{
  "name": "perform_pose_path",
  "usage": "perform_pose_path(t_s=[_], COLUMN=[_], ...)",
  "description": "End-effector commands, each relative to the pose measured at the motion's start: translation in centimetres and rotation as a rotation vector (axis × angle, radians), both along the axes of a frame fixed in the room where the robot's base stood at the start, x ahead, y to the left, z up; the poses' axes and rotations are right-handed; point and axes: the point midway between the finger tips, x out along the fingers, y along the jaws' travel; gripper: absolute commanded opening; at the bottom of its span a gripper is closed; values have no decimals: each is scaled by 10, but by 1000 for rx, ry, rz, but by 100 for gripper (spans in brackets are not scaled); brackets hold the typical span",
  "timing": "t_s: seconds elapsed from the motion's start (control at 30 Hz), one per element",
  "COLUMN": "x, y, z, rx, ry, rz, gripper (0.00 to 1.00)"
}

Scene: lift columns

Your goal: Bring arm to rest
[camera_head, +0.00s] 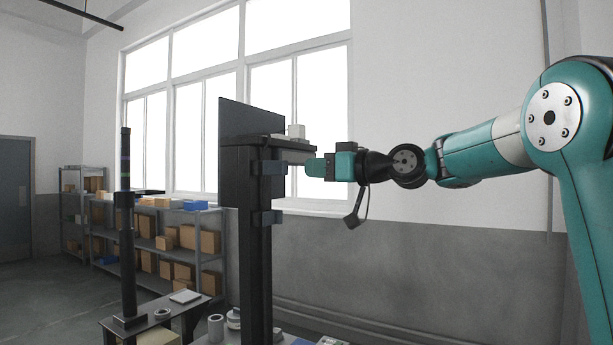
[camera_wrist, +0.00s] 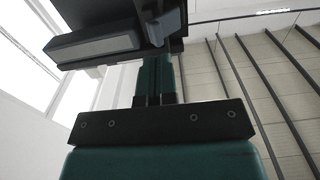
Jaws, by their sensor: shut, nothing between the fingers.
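My arm reaches in from the right in the head view, teal and black, stretched out to the left. My gripper (camera_head: 312,166) is at its end, beside the upper part of a dark lift column (camera_head: 246,230). In the wrist view my gripper (camera_wrist: 160,62) shows as two teal fingers side by side with nothing between them. Their tips are close to the underside of a dark platform (camera_wrist: 95,42) on the column. I cannot tell whether they touch it. A pale cylinder (camera_head: 296,131) stands on top of the column's platform, above my gripper.
A thinner dark column (camera_head: 128,260) stands to the left on a small table (camera_head: 185,308) with a few small items. Shelves with cardboard boxes (camera_head: 208,241) line the window wall. More small parts lie around the column's foot. The space below my arm looks free.

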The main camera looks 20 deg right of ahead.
Motion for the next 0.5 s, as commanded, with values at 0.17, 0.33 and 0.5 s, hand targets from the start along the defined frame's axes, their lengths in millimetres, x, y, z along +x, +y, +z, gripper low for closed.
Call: perform_pose_path(t_s=[0.17,0.33,0.5], x=[-12,-18,-18], y=[-10,-13,-13], z=[-2,0,0], rx=[0,0,1], ry=[0,0,1], rz=[-3,0,0], gripper=[0,0,0])
